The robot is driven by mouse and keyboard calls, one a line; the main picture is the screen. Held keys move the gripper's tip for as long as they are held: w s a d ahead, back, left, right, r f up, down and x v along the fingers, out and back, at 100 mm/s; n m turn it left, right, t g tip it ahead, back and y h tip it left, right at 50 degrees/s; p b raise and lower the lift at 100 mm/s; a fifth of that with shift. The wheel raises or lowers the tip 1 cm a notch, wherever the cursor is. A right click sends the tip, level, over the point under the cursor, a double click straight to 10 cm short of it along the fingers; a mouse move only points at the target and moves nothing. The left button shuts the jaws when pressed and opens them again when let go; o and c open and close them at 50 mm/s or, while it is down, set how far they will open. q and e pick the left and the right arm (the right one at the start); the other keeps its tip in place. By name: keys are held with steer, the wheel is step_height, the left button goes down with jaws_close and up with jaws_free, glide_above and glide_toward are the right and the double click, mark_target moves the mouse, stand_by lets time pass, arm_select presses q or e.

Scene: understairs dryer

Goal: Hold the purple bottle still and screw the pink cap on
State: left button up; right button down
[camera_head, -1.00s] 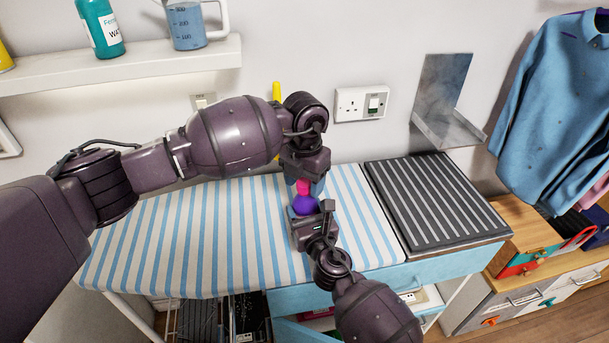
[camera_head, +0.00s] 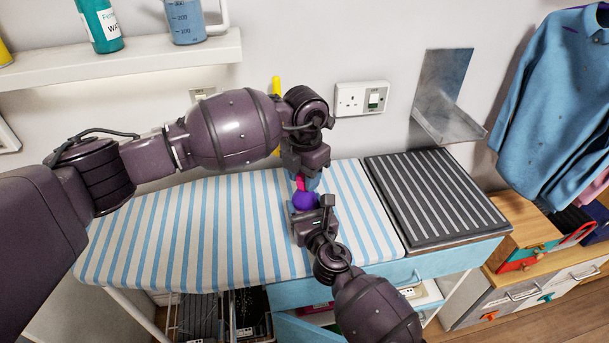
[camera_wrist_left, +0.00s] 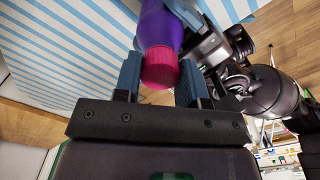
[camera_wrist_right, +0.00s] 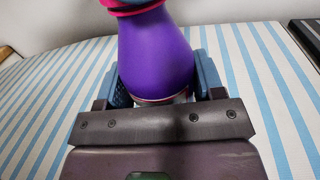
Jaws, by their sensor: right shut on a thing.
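The purple bottle (camera_head: 304,201) stands upright above the striped board, with the pink cap (camera_head: 301,184) at its top. My right gripper (camera_wrist_right: 160,88) is shut on the lower part of the bottle, one finger on each side; the bottle fills the right wrist view (camera_wrist_right: 155,55). My left gripper (camera_wrist_left: 158,82) is above, pointing down, with its fingers apart on either side of the pink cap (camera_wrist_left: 160,67). A narrow gap shows beside the cap. The cap sits against the bottle's neck; I cannot tell how far it is threaded.
The blue-and-white striped board (camera_head: 180,235) is largely clear to the left. A dark ribbed mat (camera_head: 435,200) lies on the right. A wall socket (camera_head: 362,98), a metal bracket (camera_head: 445,105) and a shelf (camera_head: 120,62) are behind.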

arm_select(q)
steer(key=o, duration=0.5)
steer(key=shift+c, duration=0.2)
step_height(320, 180, up, 12)
stand_by(0.5)
step_height(320, 180, up, 9)
stand_by(0.6)
arm_select(e)
steer(key=shift+c, duration=0.6)
jaws_free()
steer(key=shift+o, duration=0.6)
